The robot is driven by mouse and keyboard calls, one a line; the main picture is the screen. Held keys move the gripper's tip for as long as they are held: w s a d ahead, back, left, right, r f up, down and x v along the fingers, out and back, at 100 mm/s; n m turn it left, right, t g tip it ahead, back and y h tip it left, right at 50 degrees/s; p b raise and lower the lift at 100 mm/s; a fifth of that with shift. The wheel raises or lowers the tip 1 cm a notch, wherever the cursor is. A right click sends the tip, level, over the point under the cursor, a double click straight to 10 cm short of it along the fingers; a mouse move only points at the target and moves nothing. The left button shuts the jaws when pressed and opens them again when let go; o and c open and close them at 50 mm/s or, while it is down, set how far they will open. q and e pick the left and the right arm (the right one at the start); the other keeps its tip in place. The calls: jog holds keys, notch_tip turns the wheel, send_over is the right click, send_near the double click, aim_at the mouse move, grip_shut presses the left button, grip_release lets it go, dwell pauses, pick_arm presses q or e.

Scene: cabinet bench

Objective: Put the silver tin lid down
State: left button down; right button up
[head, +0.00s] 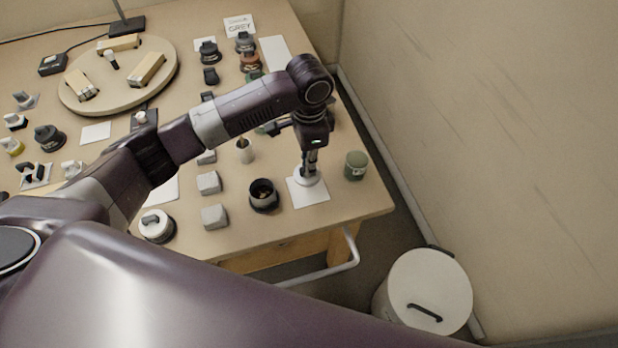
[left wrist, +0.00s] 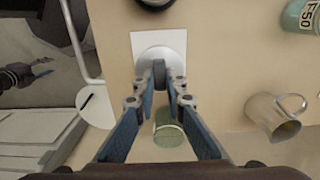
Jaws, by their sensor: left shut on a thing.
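My left gripper (head: 310,166) is shut on the knob of the silver tin lid (head: 306,178). The lid is a pale round disc, roughly level, over a white square sheet (head: 308,197) near the bench's right edge. The left wrist view shows the lid (left wrist: 162,52) between the fingertips (left wrist: 159,76), with the white sheet (left wrist: 138,40) around it. I cannot tell whether the lid touches the sheet or hangs just above it. A dark open tin (head: 263,197) stands just left of the sheet. My right gripper is not in view.
A grey-green tin (head: 355,165) stands close to the right of the lid. Grey blocks (head: 214,217) and a white-lidded tin (head: 156,226) stand to the left. A round board (head: 150,95) with boxes is at the back left. A white bin (head: 425,290) stands on the floor, lower right.

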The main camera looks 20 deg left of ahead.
aim_at(309, 188)
pick_arm(q)
jog(key=shift+f, duration=1.5)
notch_tip(309, 188, down, 3)
jog(key=shift+f, duration=0.55)
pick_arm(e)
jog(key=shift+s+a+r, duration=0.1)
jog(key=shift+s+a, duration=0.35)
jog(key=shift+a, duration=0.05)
pick_arm(q)
jog(key=c, duration=2)
grip_release()
